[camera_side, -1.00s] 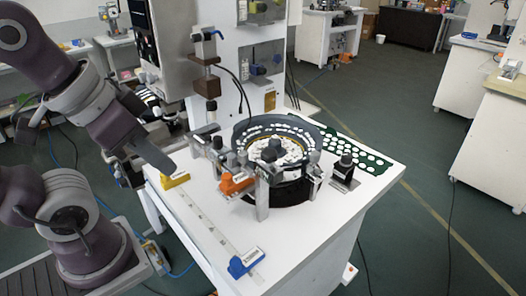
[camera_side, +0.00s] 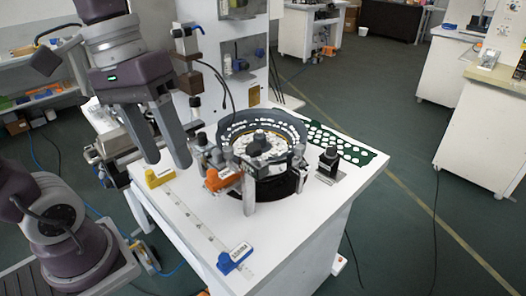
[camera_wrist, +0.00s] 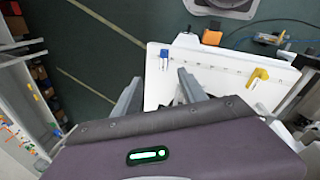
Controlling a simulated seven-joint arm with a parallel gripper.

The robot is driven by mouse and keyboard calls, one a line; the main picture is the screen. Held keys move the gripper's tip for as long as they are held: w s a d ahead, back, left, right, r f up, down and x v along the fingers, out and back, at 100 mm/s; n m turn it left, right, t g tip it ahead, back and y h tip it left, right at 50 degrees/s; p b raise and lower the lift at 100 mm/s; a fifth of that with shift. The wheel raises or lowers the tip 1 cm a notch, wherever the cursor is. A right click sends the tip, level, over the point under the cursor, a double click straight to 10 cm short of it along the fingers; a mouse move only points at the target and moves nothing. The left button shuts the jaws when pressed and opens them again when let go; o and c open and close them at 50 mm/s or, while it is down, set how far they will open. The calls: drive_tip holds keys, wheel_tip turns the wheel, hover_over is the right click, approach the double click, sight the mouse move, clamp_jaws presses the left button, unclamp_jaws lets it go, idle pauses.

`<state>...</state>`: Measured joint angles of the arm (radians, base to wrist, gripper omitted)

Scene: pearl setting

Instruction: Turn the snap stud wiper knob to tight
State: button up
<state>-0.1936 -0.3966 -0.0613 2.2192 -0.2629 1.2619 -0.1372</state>
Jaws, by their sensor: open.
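A round bowl feeder (camera_side: 226,126) with white pieces stands on the white table in the side view. Several dark knobs and posts surround it, including a dark knob on a post (camera_side: 247,160) at its front. A black knobbed unit (camera_side: 328,158) stands to the right of the bowl. I cannot tell which of these is the snap stud wiper knob. My gripper (camera_side: 168,162) is open and empty, fingers pointing down, left of the bowl and apart from the knobs. In the wrist view my gripper (camera_wrist: 160,88) has spread fingers; no knob is clear there.
A green perforated sheet (camera_side: 345,147) lies behind. The table's front right is clear.

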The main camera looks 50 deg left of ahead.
drive_tip(key=w+d+n+g+h, duration=0.2)
drive_tip(key=w+n+g+h, duration=0.1)
drive_tip(key=w+n+h, duration=0.15)
drive_tip(key=r+n+t+h, duration=0.2)
drive_tip(key=n+h, duration=0.7)
drive_tip(key=h, duration=0.1)
hover_over(260, 151)
drive_tip(key=s+a, duration=0.1)
drive_tip(key=a, duration=0.4)
drive_tip(key=shift+n+h, duration=0.45)
drive_tip(key=f, duration=1)
drive_tip(key=shift+w+a+f, duration=0.25)
drive_tip(key=shift+w+a, duration=0.1)
drive_tip(key=d, duration=0.6)
drive_tip(key=shift+w+d+f, duration=0.1)
drive_tip(key=shift+d+f, duration=0.05)
drive_tip(key=shift+f, duration=0.25)
drive_tip(key=shift+d, duration=0.4)
